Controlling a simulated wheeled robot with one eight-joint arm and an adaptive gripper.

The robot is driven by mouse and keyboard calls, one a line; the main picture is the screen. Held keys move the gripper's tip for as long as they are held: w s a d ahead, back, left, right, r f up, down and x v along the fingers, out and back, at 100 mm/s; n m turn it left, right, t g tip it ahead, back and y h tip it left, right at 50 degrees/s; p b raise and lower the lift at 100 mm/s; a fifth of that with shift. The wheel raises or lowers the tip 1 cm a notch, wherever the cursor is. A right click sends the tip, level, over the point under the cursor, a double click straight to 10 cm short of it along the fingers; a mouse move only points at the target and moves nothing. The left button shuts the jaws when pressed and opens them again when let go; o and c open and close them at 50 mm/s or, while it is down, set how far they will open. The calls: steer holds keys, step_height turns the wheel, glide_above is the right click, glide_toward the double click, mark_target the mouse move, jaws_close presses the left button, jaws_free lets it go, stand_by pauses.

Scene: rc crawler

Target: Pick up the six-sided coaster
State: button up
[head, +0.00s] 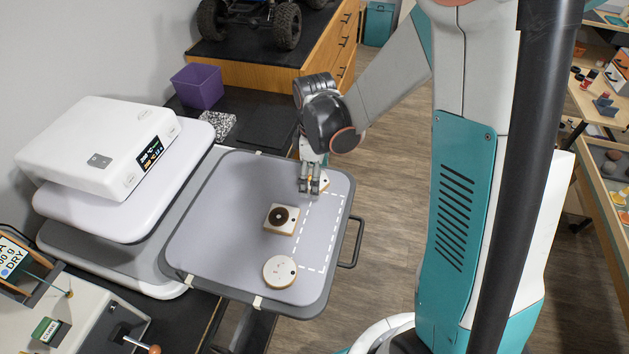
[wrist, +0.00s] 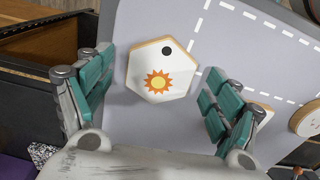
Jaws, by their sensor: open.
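The six-sided coaster (wrist: 146,65) lies on the grey tray (head: 235,175). It is white with a wood-coloured edge, an orange sun and a black dot. In the wrist view it shows whole, between the two teal-padded fingers of my gripper (wrist: 159,72), with a gap on each side. In the head view my gripper (head: 311,186) points down over the far right part of the tray and hides most of the coaster (head: 324,184). My gripper is open and empty. Its exact height above the coaster is hard to tell.
A square coaster (head: 273,216) with a dark disc and a round coaster (head: 278,275) lie nearer on the tray. A dashed white outline (head: 341,215) marks the tray's right side. A white heat press (head: 100,150) stands left; a purple bin (head: 197,87) is behind.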

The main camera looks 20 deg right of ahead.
steer(key=c, duration=1.1)
steer(key=shift+c, duration=0.2)
